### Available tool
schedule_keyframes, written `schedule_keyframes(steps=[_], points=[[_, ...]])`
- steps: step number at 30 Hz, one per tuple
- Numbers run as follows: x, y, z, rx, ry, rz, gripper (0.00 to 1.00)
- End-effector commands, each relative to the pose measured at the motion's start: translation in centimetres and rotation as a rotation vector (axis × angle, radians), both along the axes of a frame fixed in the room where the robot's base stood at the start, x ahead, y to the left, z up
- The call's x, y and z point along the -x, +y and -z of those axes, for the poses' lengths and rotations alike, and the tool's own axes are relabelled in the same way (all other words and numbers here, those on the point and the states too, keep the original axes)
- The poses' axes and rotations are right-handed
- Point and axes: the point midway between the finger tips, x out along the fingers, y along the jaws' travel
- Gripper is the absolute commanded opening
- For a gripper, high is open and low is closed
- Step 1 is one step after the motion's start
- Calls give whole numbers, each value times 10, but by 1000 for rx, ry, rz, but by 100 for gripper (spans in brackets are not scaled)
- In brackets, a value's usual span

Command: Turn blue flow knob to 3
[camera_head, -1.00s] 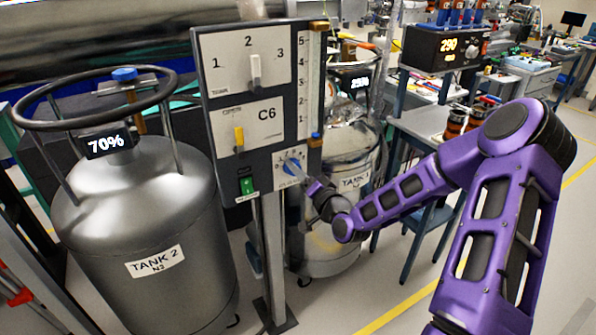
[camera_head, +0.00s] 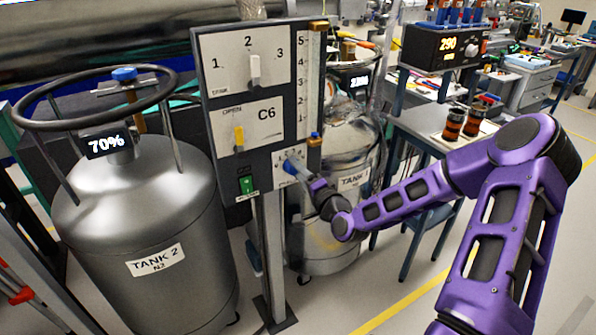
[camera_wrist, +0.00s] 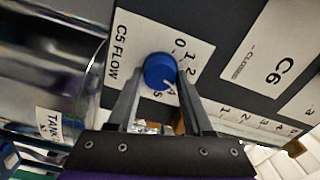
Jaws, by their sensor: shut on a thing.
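The blue flow knob (camera_wrist: 159,69) sits on the white C5 FLOW plate (camera_wrist: 128,27) in the wrist view. Printed numbers curve around the knob from 0 at the top right to 5 below it. A pale mark shows on the knob's lower edge, but I cannot read its setting exactly. My gripper (camera_wrist: 161,80) is shut on the knob, one finger on each side. In the head view the knob (camera_head: 291,166) is at the panel's lower right, partly hidden by my gripper (camera_head: 299,172).
The panel (camera_head: 204,98) also carries a white 1-2-3 selector (camera_head: 254,70), a yellow lever (camera_head: 239,138), a green switch (camera_head: 246,185) and a vertical scale (camera_head: 308,85). Tank 2 (camera_head: 137,225) stands left, and Tank 1 (camera_head: 350,165) stands behind. A bench is at right.

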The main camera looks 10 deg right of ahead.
Motion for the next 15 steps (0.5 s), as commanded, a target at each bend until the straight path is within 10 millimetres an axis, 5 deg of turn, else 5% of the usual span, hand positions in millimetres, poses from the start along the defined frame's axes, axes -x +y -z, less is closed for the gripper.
schedule_keyframes(steps=[6, 7, 11, 15], points=[[1, 0, 1, 1, 3, -1, 0], [1, 0, 1, 1, 3, -1, 54], [1, 0, 1, 1, 2, -1, 78], [0, 0, 1, 1, 1, -1, 81]])
